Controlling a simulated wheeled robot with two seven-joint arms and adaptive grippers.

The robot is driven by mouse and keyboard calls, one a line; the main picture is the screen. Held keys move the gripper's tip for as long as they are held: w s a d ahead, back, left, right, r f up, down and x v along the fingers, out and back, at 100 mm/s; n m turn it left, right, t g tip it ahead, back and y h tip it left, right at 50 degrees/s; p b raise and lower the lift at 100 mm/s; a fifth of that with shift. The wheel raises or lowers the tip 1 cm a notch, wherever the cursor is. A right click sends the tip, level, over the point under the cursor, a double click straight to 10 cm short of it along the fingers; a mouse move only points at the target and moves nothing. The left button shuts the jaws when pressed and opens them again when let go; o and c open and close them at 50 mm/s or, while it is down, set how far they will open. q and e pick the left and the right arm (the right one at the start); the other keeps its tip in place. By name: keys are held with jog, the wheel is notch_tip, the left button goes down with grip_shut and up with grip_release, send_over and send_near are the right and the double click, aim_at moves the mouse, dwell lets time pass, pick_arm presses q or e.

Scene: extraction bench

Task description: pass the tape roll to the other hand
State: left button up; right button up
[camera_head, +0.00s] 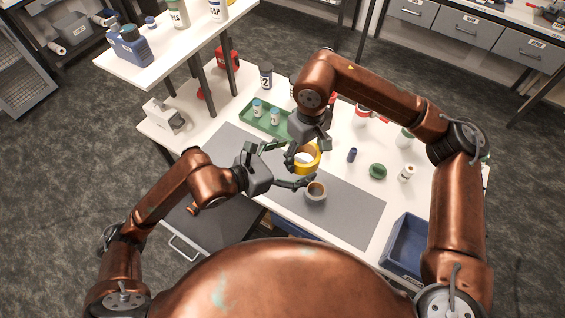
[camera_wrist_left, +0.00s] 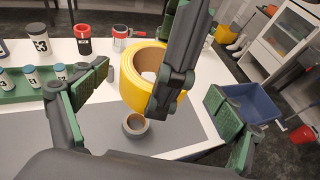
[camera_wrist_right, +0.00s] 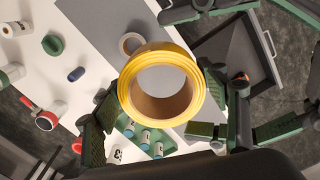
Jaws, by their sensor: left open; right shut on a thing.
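The yellow tape roll (camera_head: 314,164) is held above the grey mat by my right gripper (camera_head: 303,153). It also shows in the left wrist view (camera_wrist_left: 134,86) and the right wrist view (camera_wrist_right: 130,88), with its brown core facing the right wrist camera. My left gripper (camera_head: 293,164) is open and comes in from the left. In the left wrist view its two fingers stand wide apart on either side of the yellow roll, with a gap visible at both sides. A finger of my right gripper hides part of the roll there.
A grey tape roll (camera_head: 316,191) lies on the grey mat (camera_head: 350,213) below. A green tray (camera_head: 253,121) with small vials stands behind. A blue bin (camera_head: 402,246) is at the right front.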

aim_at(314, 154)
pick_arm(q)
jog(key=shift+x, duration=1.95)
jog(key=shift+s, duration=0.1)
jog(key=c, duration=1.3)
pick_arm(e)
jog(key=shift+a, duration=0.1)
jog(key=o, duration=1.3)
jog(key=shift+c, duration=0.2)
